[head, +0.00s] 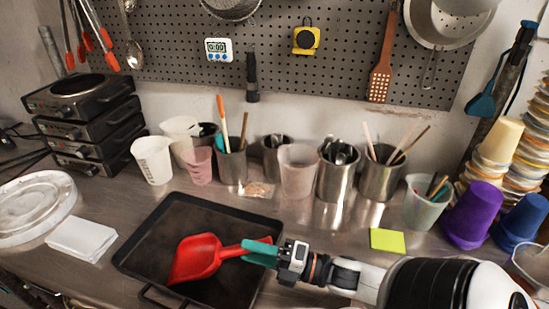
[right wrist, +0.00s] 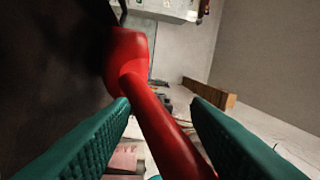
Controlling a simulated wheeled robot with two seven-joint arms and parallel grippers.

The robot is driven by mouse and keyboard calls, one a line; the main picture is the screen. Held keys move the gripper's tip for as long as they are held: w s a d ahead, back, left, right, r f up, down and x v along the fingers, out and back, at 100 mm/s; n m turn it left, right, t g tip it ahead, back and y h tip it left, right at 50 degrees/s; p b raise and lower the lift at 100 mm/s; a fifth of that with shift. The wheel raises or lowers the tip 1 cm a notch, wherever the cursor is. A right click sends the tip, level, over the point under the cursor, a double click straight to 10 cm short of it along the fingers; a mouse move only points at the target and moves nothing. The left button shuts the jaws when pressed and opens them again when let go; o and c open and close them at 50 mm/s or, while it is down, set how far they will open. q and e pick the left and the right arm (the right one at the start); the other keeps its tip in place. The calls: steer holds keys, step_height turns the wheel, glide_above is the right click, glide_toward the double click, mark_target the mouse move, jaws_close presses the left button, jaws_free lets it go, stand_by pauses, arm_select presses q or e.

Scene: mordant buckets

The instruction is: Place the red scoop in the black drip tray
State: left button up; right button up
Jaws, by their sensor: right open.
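The red scoop (head: 197,258) is over the black drip tray (head: 178,215), its bowl toward the left and its handle pointing right. It appears to rest on the tray floor, though the exact contact is hard to tell. My right gripper (head: 258,252), with teal fingers, is at the handle over the tray's right part. In the right wrist view the fingers stand apart with the scoop's red handle (right wrist: 165,130) running between them, and a gap shows beside the handle. The handle's end is partly hidden by the gripper. My left gripper is not in view.
Metal canisters and plastic cups, including a clear cup (head: 298,172), stand in a row behind the tray. A yellow-green note pad (head: 387,241) lies to the right, near purple buckets (head: 470,217). White cloths (head: 82,238) lie to the left of the tray.

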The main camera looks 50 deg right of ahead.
steer(key=v, duration=0.4)
steer(key=shift+s+d, duration=0.15)
steer(key=shift+d, duration=0.05)
steer(key=o, duration=1.3)
steer(key=shift+c, duration=0.2)
steer(key=b+v, duration=0.2)
steer(key=v, duration=0.5)
steer(key=shift+s+d, duration=0.15)
steer(key=shift+s, duration=0.05)
